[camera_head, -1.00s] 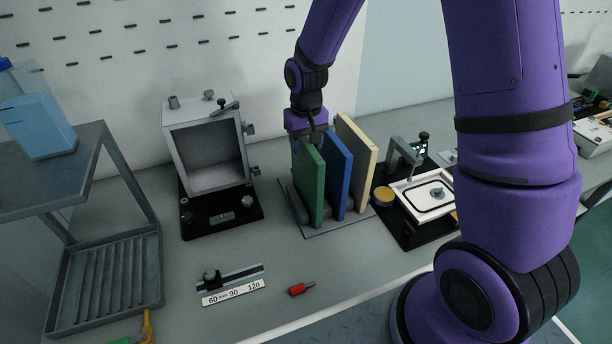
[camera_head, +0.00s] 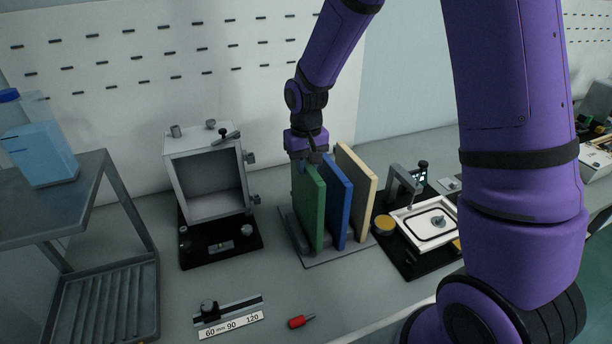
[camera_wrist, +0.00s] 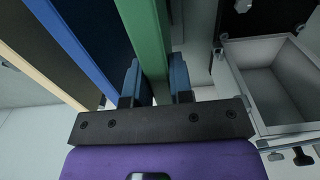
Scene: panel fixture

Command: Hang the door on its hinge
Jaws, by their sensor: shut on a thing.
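My gripper (camera_head: 309,164) is shut on the upper edge of the green door panel (camera_head: 312,208). The panel stands upright in a grey rack (camera_head: 340,257); whether its lower edge has left the rack, I cannot tell. In the wrist view, the green panel (camera_wrist: 147,40) lies between my two blue fingers (camera_wrist: 156,85). The open-fronted grey box (camera_head: 168,183) stands to the left on a black base, its front empty. Two hinge parts (camera_head: 252,158) (camera_head: 255,199) stick out from its right side. The box (camera_wrist: 252,103) also shows at the right in the wrist view.
A blue panel (camera_head: 341,205) and a cream panel (camera_head: 362,190) stand close to the right of the green one. A black-based fixture with a white tray (camera_head: 401,222) is further right. A ruler (camera_head: 231,325) and red tool (camera_head: 301,321) lie in front. A grey shelf (camera_head: 105,190) is left.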

